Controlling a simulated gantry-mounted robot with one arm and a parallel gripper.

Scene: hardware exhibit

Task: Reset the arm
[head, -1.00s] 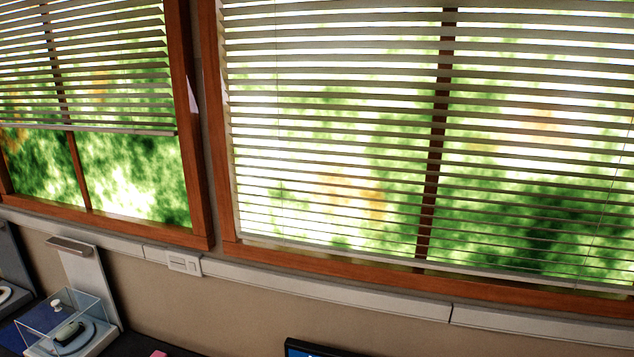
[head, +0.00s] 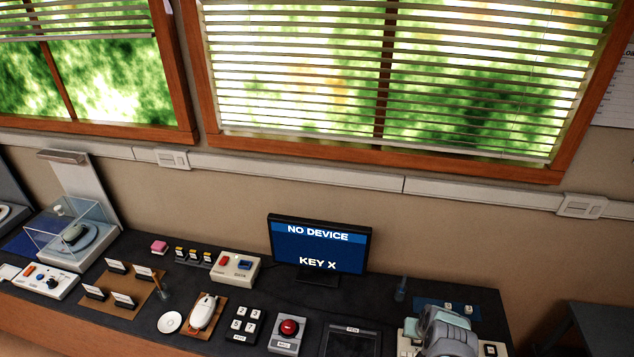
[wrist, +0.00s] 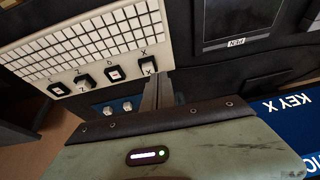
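My arm (head: 446,332), pale grey-green, is over the right end of the dark bench in the head view, and its fingertips cannot be made out there. In the wrist view my gripper (wrist: 158,90) shows two dark, narrow fingers side by side with no clear gap, holding nothing visible. They are close to a white grid panel (wrist: 85,47) with a row of small lettered keys. The key marked X (wrist: 148,66) is nearest the fingers; whether they touch cannot be told.
A monitor (head: 319,247) reads "NO DEVICE" and "KEY X". Along the bench are a keypad (head: 243,325), a red button box (head: 288,333), a white mouse (head: 203,312), a dark pad (head: 350,341) and a glass case (head: 72,232). A window with blinds is behind.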

